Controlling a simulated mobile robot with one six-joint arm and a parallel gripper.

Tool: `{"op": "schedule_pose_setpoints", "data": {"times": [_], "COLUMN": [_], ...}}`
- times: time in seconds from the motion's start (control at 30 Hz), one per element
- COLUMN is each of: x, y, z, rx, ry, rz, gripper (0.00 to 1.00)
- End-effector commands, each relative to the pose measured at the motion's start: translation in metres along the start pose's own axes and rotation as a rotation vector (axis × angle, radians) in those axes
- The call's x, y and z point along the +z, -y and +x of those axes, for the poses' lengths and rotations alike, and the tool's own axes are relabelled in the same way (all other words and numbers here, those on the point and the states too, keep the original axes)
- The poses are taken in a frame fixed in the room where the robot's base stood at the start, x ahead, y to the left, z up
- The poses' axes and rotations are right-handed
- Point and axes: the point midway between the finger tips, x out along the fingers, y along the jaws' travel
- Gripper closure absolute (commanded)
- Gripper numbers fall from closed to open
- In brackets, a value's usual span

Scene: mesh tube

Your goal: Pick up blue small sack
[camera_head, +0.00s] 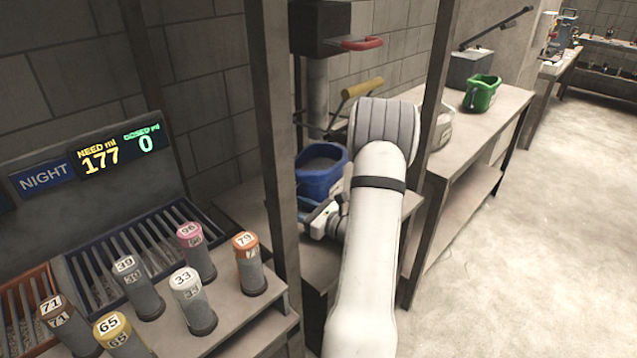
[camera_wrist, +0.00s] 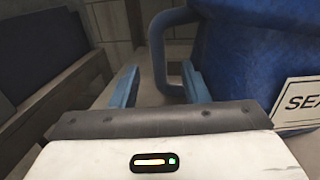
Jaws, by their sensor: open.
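The blue small sack (camera_head: 318,185) is an open-topped, bucket-like blue container with grey fill, standing on a low grey bench left of my arm. In the wrist view its blue body (camera_wrist: 240,60) fills the upper right, with a blue loop handle (camera_wrist: 160,55) on its left side. My gripper (camera_wrist: 158,88) is open, with its two blue fingers apart. The handle shows between the fingertips in the picture; I cannot tell whether it lies between them in depth. In the head view my gripper (camera_head: 320,217) is low beside the sack's front, partly hidden by my arm.
A post (camera_head: 273,140) stands left of the sack. A machine with a red handle (camera_head: 361,43) and a yellow handle (camera_head: 362,87) is behind it. A green container (camera_head: 482,93) and a whitish one (camera_head: 440,130) sit on the right bench. Numbered cylinders (camera_head: 193,300) stand front left.

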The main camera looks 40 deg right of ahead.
Motion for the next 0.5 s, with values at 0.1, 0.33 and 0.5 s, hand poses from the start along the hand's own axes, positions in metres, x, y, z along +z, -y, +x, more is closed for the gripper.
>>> {"op": "schedule_pose_setpoints", "data": {"times": [0.1,0.33,0.5], "x": [-0.0001,-0.0001,-0.0001], "y": [0.0003,0.0004,0.0005], "z": [0.0000,-0.0004,-0.0007], "rx": [-0.001,-0.001,-0.001], "ry": [0.000,0.000,0.000], "rz": [0.000,0.000,0.000], "gripper": [0.59,0.72,0.86]}}
